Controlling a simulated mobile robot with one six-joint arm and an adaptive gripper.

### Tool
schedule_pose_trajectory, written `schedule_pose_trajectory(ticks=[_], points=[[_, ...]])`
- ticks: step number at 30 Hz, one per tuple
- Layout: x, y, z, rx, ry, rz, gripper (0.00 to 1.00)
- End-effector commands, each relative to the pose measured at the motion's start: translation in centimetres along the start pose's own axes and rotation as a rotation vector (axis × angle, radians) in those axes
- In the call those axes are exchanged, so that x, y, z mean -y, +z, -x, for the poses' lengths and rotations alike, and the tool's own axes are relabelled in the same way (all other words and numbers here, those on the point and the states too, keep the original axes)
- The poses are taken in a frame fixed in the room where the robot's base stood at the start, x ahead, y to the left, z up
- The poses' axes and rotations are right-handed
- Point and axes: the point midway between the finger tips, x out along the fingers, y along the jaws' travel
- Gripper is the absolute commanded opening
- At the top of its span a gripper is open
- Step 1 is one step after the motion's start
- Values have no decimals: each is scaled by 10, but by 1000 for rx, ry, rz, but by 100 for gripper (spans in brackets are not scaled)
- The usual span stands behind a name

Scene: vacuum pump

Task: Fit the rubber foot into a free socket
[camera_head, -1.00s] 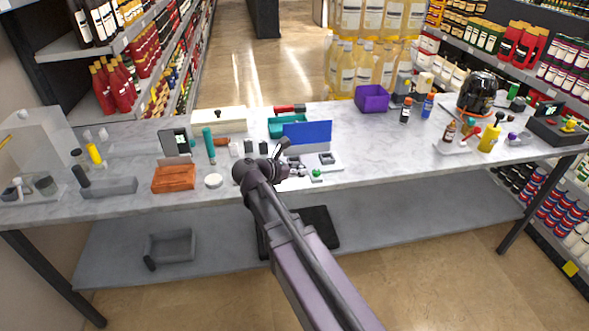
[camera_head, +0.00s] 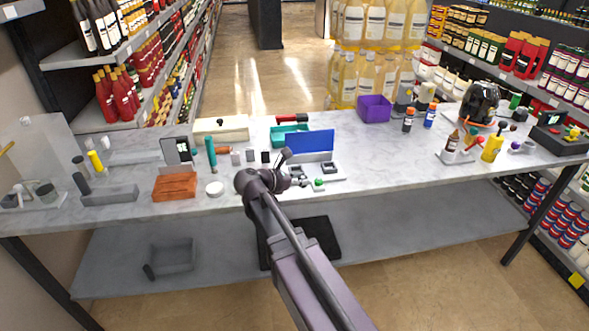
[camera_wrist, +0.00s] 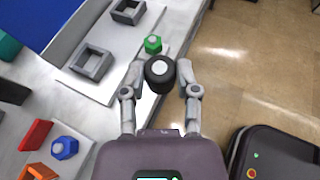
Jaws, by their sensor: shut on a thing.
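In the wrist view my gripper (camera_wrist: 162,82) is shut on the rubber foot (camera_wrist: 159,70), a short black cylinder with a light grey round centre. The foot hangs between both fingertips, beside the green hex piece (camera_wrist: 152,44). Two square grey sockets stand on the light plate: one to the upper left (camera_wrist: 82,72) and one at the top edge (camera_wrist: 116,14). Both look empty, though the upper one is cut off. In the head view the plate (camera_head: 338,177) lies before the blue panel (camera_head: 310,143).
A blue hex piece (camera_wrist: 64,147), a red block (camera_wrist: 35,135) and an orange frame (camera_wrist: 38,172) lie left of the gripper. The table's front edge runs close by, with floor beyond. A teal tray (camera_head: 283,138) and purple bin (camera_head: 374,107) stand further back.

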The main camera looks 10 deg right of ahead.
Motion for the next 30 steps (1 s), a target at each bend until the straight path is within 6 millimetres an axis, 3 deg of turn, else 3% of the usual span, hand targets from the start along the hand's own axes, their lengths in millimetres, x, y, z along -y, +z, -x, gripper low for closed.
schedule_pose_trajectory(ticks=[3,15,20,30], points=[[-26,2,-12,0,-1,0,0],[-88,8,-44,0,0,0,0],[-98,9,-49,0,1,0,0],[-99,9,-49,0,2,1,0]])
